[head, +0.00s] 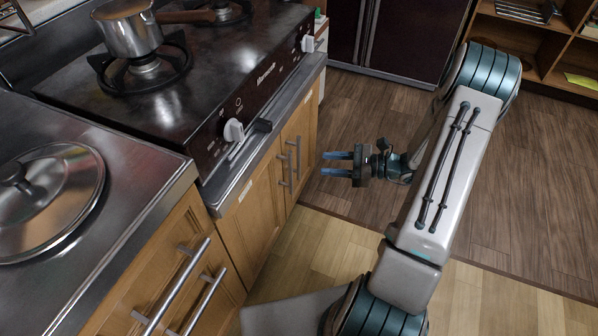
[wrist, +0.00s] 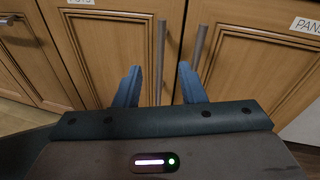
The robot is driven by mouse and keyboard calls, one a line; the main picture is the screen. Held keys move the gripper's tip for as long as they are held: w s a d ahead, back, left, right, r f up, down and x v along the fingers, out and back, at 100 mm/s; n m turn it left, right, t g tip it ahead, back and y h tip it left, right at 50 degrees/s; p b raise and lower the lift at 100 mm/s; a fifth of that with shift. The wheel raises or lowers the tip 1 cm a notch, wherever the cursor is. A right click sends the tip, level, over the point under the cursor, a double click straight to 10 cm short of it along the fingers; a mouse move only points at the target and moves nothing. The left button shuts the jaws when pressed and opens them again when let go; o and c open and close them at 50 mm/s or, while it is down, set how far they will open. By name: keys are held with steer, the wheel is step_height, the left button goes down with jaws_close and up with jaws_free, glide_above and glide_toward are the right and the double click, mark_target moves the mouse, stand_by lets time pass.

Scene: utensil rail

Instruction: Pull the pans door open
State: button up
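The pans door (wrist: 255,55) is a wooden cabinet door on the right in the wrist view, with a white "PANS" label (wrist: 306,25) at its upper right. Its vertical metal bar handle (wrist: 200,48) stands near its left edge. In the head view this door (head: 301,120) is the farther one under the stove, and its handle (head: 298,157) shows; the door looks shut. My gripper (head: 322,163) is open and empty, its fingers pointing at the handles with a gap before them. In the wrist view the gripper (wrist: 158,70) has the right handle just beyond its right fingertip.
The neighbouring door (wrist: 100,45) has its own handle (wrist: 161,60), seen between my fingers. The stove (head: 170,80) with a pot (head: 128,30) stands above the doors. A nearer counter (head: 125,185) carries a round lid (head: 60,200). The floor (head: 400,110) around my gripper is clear.

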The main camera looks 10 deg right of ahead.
mark_target(298, 160)
steer(key=w+d+f+m+t+b, duration=0.2)
steer(key=d+f+m+t, duration=0.2)
steer(key=f, duration=0.3)
steer(key=b+x, duration=0.1)
steer(key=x, duration=0.5)
steer(key=b+x, duration=0.2)
steer(key=x, duration=0.5)
steer(key=shift+w+a+f, duration=0.15)
steer(key=shift+a+f, duration=0.05)
steer(key=shift+f, duration=0.05)
jaws_close()
